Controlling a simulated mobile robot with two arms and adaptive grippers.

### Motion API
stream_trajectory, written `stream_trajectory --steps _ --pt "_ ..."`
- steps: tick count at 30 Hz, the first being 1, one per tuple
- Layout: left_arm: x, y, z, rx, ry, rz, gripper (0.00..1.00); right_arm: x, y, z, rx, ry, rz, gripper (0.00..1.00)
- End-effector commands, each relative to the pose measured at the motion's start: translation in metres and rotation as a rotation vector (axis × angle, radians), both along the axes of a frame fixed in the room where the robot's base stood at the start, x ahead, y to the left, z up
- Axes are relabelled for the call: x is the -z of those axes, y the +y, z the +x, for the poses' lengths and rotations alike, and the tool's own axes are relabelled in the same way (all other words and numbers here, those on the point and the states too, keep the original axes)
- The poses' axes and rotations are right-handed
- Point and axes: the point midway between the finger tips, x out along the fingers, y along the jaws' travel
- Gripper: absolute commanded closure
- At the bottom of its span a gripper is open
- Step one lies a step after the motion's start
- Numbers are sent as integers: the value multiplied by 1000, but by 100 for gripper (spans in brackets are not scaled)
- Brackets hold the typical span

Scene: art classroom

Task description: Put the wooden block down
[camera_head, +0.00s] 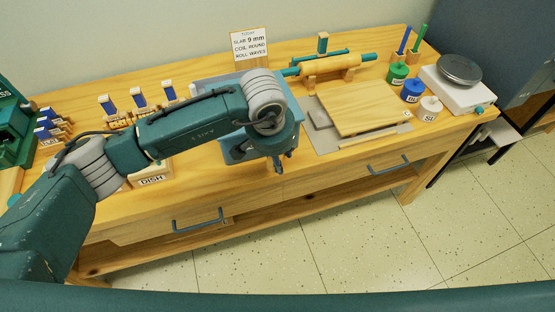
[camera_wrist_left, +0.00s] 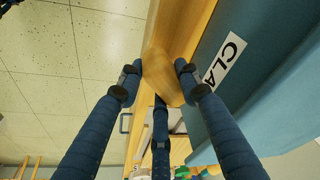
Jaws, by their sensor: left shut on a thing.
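My left gripper (camera_head: 279,167) hangs at the front edge of the wooden table (camera_head: 210,203), just in front of a blue crate (camera_head: 240,150). In the left wrist view its dark blue fingers (camera_wrist_left: 157,78) are closed around a tan wooden block (camera_wrist_left: 166,72). The block's wood tone blends with the table edge behind it, so its outline is hard to tell. In the head view the block is hidden by my gripper and wrist. The crate, with a white label starting "CLA", is right beside the fingers in the wrist view (camera_wrist_left: 262,85). My right gripper is not in view.
A rolling pin (camera_head: 330,65), coloured jars (camera_head: 412,90) and a scale (camera_head: 455,88) stand right and behind.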

Motion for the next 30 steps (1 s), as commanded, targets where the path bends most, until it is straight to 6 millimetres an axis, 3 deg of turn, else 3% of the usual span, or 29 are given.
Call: stream_trajectory --steps 4,11,30 --pt "0 4 11 -2 0 0 87 0 -5 0 3 0 -6 100" --pt "35 2 9 0 2 -2 87 7 -9 0 4 0 -10 100" --pt "45 3 10 0 0 0 87 19 -6 1 2 -1 -7 100"
